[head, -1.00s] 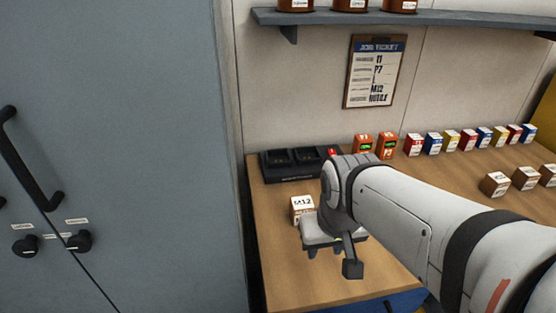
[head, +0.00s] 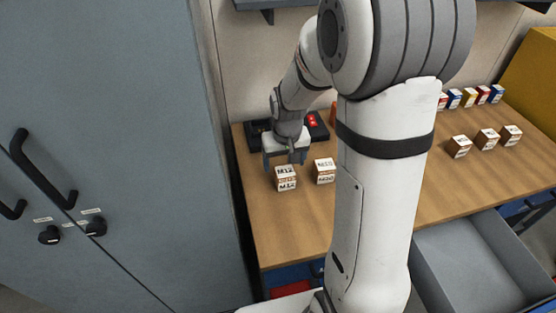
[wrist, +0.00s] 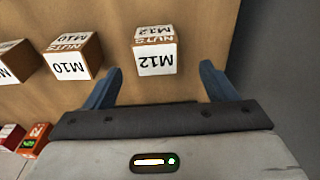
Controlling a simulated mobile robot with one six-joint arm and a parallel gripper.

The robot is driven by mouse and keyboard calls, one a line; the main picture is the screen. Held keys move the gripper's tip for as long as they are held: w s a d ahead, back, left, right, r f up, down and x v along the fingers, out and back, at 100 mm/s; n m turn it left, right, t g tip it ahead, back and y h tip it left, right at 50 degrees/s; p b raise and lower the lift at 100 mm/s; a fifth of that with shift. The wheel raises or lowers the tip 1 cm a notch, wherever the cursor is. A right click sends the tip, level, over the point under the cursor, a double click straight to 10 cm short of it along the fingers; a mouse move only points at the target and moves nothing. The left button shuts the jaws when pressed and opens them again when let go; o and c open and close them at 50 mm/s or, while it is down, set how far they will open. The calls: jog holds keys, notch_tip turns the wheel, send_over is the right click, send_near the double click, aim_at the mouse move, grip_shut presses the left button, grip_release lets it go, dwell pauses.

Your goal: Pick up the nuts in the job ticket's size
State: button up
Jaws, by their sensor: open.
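The M12 nuts box (head: 286,178), a small white and brown carton, stands on the bench near its left end. In the wrist view the M12 box (wrist: 155,52) sits ahead of and between the two blue fingertips, with a gap to each. My gripper (head: 284,160) is open and empty, pointing down just behind the box in the head view; its fingers also show in the wrist view (wrist: 161,82). The M10 nuts box (head: 324,171) stands right of it, and left of it in the wrist view (wrist: 72,57). The job ticket is out of view now; earlier it reads M12.
A dark charger (head: 260,131) lies at the back of the bench (head: 285,230). More cartons (head: 487,139) and coloured boxes (head: 470,97) stand to the right. An open grey drawer (head: 470,265) juts out in front. A grey cabinet (head: 110,120) stands at left.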

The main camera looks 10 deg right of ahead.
aim_at(285, 171)
jog(key=shift+w+d+f+p, duration=0.1)
jog(key=shift+w+f+p, duration=0.15)
jog(key=shift+f, duration=1.1)
jog(key=shift+w+d+f+p, duration=0.1)
jog(key=shift+f+p, duration=0.25)
jog(key=shift+f, duration=0.95)
jog(key=shift+w+d+f+p, duration=0.1)
jog(key=shift+w+f+p, duration=0.15)
jog(key=shift+f, duration=1.1)
jog(key=shift+c, duration=0.4)
jog(key=c, duration=1.2)
jog(key=shift+c, duration=0.6)
jog(key=shift+r, duration=0.15)
